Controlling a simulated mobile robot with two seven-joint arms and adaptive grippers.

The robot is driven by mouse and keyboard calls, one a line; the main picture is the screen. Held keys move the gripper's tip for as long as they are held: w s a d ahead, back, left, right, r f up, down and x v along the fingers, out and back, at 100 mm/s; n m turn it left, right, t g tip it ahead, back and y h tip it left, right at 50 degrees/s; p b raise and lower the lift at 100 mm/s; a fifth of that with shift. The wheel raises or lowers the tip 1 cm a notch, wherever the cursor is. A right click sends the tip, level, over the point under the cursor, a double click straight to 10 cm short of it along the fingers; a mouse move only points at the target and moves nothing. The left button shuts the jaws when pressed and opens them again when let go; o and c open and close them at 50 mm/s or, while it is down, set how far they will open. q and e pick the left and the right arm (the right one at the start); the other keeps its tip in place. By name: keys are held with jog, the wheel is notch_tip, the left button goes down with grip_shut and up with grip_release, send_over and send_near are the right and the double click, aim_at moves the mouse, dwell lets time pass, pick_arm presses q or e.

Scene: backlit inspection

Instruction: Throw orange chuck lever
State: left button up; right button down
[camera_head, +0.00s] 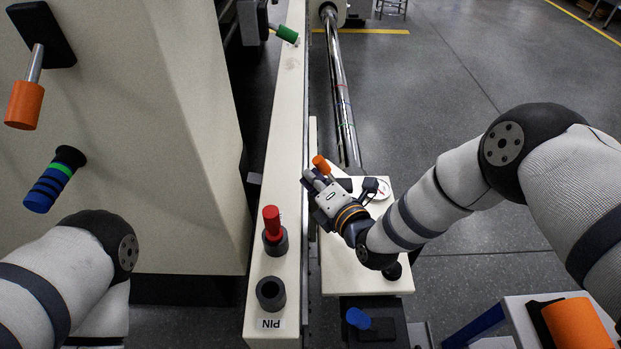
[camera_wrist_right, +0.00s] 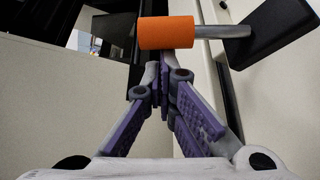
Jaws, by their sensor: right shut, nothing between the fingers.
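An orange lever grip (camera_head: 321,165) shows right beside the fingertips of my right gripper (camera_head: 312,179). In the right wrist view the orange grip (camera_wrist_right: 166,33) sits on a metal rod from a black block (camera_wrist_right: 278,32). My right gripper (camera_wrist_right: 164,72) is shut with nothing between its fingers. Its tips are at the lower side of the orange grip; I cannot tell whether they touch. Another orange grip (camera_head: 25,105) hangs on a rod at the upper left, and a third (camera_head: 577,322) is at the lower right. My left gripper is out of view.
A cream rail (camera_head: 281,130) carries a red-handled pin (camera_head: 272,224), an empty dark socket (camera_head: 270,293) and a green grip (camera_head: 287,34). A blue-and-green knob (camera_head: 54,179) is on the left cabinet. A blue knob (camera_head: 358,318) is low. A long metal bar (camera_head: 338,85) runs beyond the gripper.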

jog(key=shift+d+r, duration=0.15)
jog(key=shift+d, duration=0.05)
jog(key=d+m, duration=0.1)
jog(key=r+m+t+y, duration=0.1)
jog(key=shift+d+m, duration=0.3)
jog(key=shift+d, duration=0.1)
jog(key=d+m+t, duration=0.1)
jog(key=d+m, duration=0.1)
jog(key=d+r+m+t+y, duration=0.1)
jog(key=m, duration=0.1)
jog(key=shift+d+m+t, duration=0.3)
jog(key=shift+d, duration=0.1)
jog(key=shift+d+y, duration=0.3)
jog(key=shift+d, duration=0.7)
jog(key=shift+d+f, duration=0.1)
